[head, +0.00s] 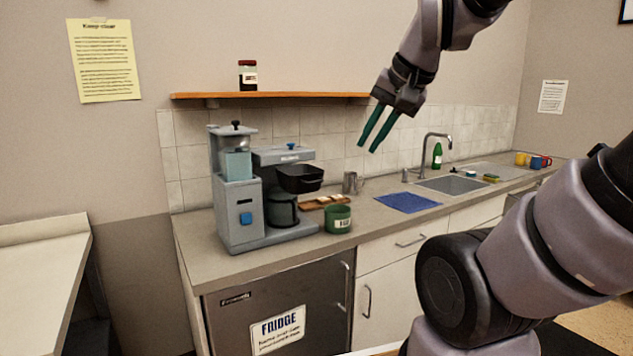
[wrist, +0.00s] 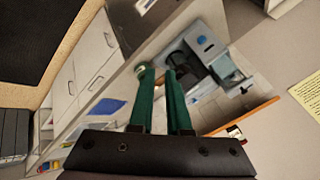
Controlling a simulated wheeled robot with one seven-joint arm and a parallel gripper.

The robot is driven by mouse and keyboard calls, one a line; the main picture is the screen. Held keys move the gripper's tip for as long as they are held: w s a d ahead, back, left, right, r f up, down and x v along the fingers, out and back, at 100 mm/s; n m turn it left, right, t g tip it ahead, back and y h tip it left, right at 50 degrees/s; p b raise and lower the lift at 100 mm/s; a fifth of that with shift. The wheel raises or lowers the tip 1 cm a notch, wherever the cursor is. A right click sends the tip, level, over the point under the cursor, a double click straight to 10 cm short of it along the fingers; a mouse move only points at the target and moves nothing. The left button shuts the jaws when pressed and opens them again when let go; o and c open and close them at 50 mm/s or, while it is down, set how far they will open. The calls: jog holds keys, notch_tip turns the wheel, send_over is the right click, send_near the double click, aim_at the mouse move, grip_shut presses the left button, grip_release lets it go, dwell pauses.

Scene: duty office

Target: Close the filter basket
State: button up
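The grey-blue coffee machine (head: 240,190) stands on the counter at the left. Its black filter basket (head: 300,178) juts out forward from under the brewing head, above the dark glass pot (head: 282,210), so it looks open. My gripper (head: 367,146) hangs in the air to the right of and above the basket, clear of it, its two green fingers apart and empty. In the wrist view my gripper (wrist: 158,72) points toward the counter, with the coffee machine (wrist: 212,50) beyond and to the right. There the basket is hard to tell from the dark pot.
A green tin (head: 338,219), a wooden tray (head: 318,202) and a metal jug (head: 352,183) stand right of the machine. A blue mat (head: 408,202) lies before the sink (head: 452,185). A wooden shelf (head: 290,95) with a jar (head: 248,75) runs above the machine.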

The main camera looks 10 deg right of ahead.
jog(key=w+m, duration=0.3)
jog(key=m, duration=0.1)
jog(key=w+f+m, duration=0.1)
jog(key=w+m, duration=0.3)
jog(key=m, duration=0.1)
jog(key=w+f+m, duration=0.1)
jog(key=w+m, duration=0.2)
jog(key=m, duration=0.2)
jog(key=shift+w+f, duration=0.15)
jog(key=shift+w, duration=0.15)
grip_shut()
jog(key=w+a+f+m, duration=0.1)
jog(key=w+f+m, duration=0.5)
jog(key=w, duration=0.3)
jog(key=w+a+f+m, duration=0.1)
jog(key=w+f+m, duration=0.5)
jog(key=w, duration=0.2)
jog(key=shift+w+f+m, duration=0.3)
jog(key=shift+w+f, duration=0.1)
jog(key=shift+w+a, duration=0.1)
jog(key=shift+a, duration=0.05)
jog(key=w+a, duration=0.1)
jog(key=w, duration=0.3)
jog(key=w+a, duration=0.1)
jog(key=w, duration=0.3)
jog(key=w+a, duration=0.2)
jog(key=w, duration=0.3)
jog(key=shift+a, duration=0.1)
jog(key=shift+w+a, duration=0.2)
jog(key=shift+w, duration=0.4)
